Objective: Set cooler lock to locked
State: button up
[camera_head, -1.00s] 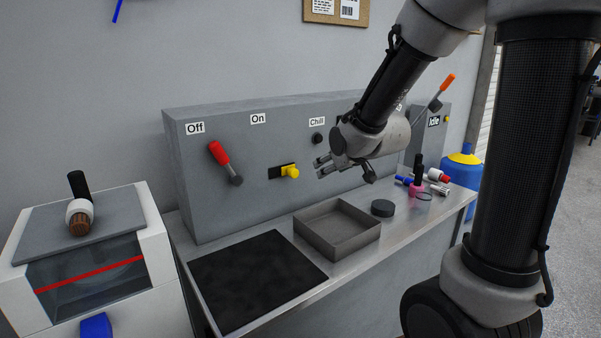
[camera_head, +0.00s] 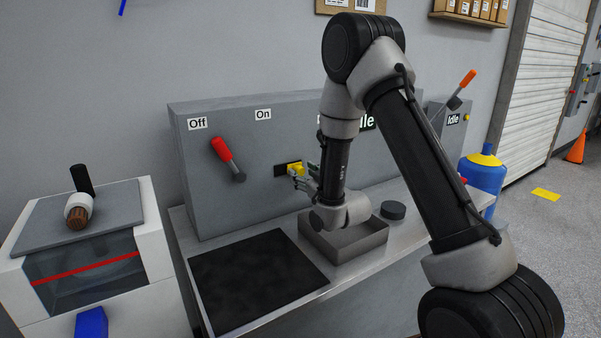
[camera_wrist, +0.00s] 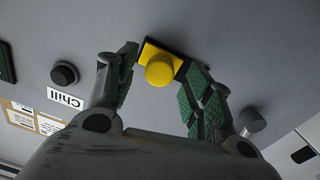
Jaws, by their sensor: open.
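A yellow slider knob (camera_head: 294,167) sits at the right end of a short black slot (camera_head: 280,171) on the grey panel. No label naming a cooler lock is readable, so I cannot tell for certain that this is it. My gripper (camera_head: 303,178) is open right at the knob. In the wrist view the yellow knob (camera_wrist: 160,70) lies between the tips of my open gripper (camera_wrist: 161,62), one green-padded finger on each side. I cannot tell whether either finger touches it.
A red-handled lever (camera_head: 228,159) is left of the slot. Below are an open grey tray (camera_head: 345,250), a black mat (camera_head: 255,278) and a dark round puck (camera_head: 393,210). A white cooler box (camera_head: 85,262) stands at left.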

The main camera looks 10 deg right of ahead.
jog(key=shift+x, duration=1.35)
grip_shut()
jog(key=shift+s+a, duration=0.25)
jog(key=shift+a, duration=0.45)
jog(key=shift+s+a, duration=0.2)
jog(key=shift+a, duration=0.45)
jog(key=shift+s+a, duration=0.25)
jog(key=shift+a, duration=0.45)
grip_release()
jog(key=shift+a, duration=0.1)
jog(key=shift+s, duration=0.1)
